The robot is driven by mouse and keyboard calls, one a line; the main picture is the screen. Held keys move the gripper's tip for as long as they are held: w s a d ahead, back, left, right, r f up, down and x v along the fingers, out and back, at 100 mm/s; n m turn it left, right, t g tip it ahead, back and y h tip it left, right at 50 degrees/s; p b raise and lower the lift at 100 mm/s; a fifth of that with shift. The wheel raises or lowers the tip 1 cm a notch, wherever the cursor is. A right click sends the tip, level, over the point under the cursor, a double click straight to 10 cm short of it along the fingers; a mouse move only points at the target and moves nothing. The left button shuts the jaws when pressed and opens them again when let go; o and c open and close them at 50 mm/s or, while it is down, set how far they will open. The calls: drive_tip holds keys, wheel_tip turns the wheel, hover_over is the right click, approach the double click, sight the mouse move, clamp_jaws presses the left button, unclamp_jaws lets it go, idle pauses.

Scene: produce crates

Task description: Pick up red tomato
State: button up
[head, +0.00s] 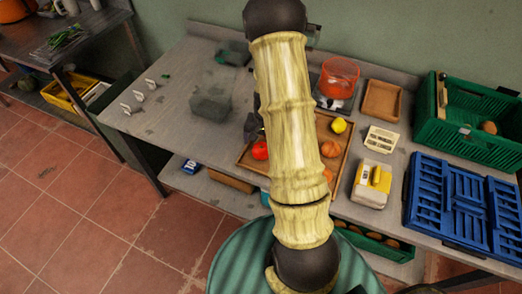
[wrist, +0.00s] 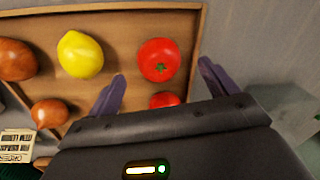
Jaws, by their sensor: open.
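A red tomato (wrist: 158,60) with a green stem end lies in a wooden tray (wrist: 110,6) in the wrist view. A second red round item (wrist: 165,99) lies nearer the palm, partly hidden by my gripper body. My gripper (wrist: 162,68) is open, with one dark finger left and one right of the tomato, which sits around and just past the fingertips. I cannot tell the height gap. In the head view one red tomato (head: 260,151) shows at the tray's left side; my arm hides much of the tray and gripper.
A yellow lemon (wrist: 80,54) and brown-orange round items (wrist: 50,113) share the tray. In the head view, a red bowl on a scale (head: 340,75), white carton (head: 381,139), green crate (head: 465,115) and blue crate (head: 455,205) stand right.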

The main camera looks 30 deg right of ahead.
sight(261, 149)
drive_tip(key=shift+w+f+p, duration=0.1)
drive_tip(key=shift+f+p, duration=0.6)
drive_tip(key=shift+f, duration=1.9)
drive_tip(key=c, duration=0.8)
